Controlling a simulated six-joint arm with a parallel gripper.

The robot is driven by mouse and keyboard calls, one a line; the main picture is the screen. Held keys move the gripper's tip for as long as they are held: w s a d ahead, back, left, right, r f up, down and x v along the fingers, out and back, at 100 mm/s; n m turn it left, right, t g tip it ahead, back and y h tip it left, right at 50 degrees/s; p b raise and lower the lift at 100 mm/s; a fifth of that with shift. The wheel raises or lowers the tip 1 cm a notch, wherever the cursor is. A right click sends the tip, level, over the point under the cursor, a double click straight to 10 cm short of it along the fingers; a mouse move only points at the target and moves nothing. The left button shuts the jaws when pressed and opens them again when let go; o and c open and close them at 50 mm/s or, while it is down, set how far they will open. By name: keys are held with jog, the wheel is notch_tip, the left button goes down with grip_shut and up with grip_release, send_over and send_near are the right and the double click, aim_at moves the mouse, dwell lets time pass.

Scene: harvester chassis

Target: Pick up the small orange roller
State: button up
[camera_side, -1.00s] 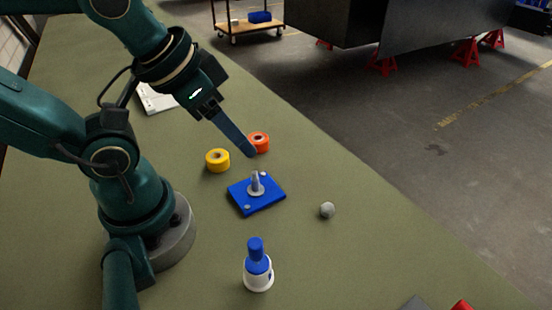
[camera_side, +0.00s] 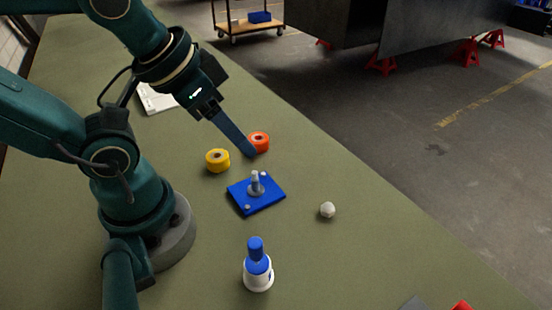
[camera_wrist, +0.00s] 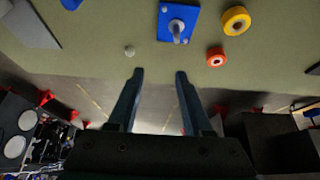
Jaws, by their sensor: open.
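The small orange roller (camera_side: 260,142) sits on the green table in the side view, just behind the tip of my gripper. It also shows in the wrist view (camera_wrist: 217,58), ahead and to the right of the fingers. My gripper (camera_side: 250,152) is open and empty, pointing down and to the right. In the wrist view its two fingers (camera_wrist: 160,74) are spread apart with nothing between them. In the side view the near finger overlaps the roller's left edge; I cannot tell whether they touch.
A yellow roller (camera_side: 217,160) stands left of the orange one. A blue plate with a grey peg (camera_side: 256,193) lies in front. A pale ball (camera_side: 327,210) and a blue-and-white bottle (camera_side: 258,272) are nearer the camera. The table's edge runs close beyond the orange roller.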

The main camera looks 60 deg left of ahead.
jog(key=o, duration=0.7)
jog(key=shift+c, duration=0.2)
jog(key=g, duration=0.6)
send_over(258, 136)
jog(key=shift+m, duration=0.4)
jog(key=f, duration=0.7)
jog(key=d+f, duration=0.1)
jog(key=f, duration=0.2)
jog(key=shift+s+f, duration=0.25)
jog(key=shift+f, duration=2.4)
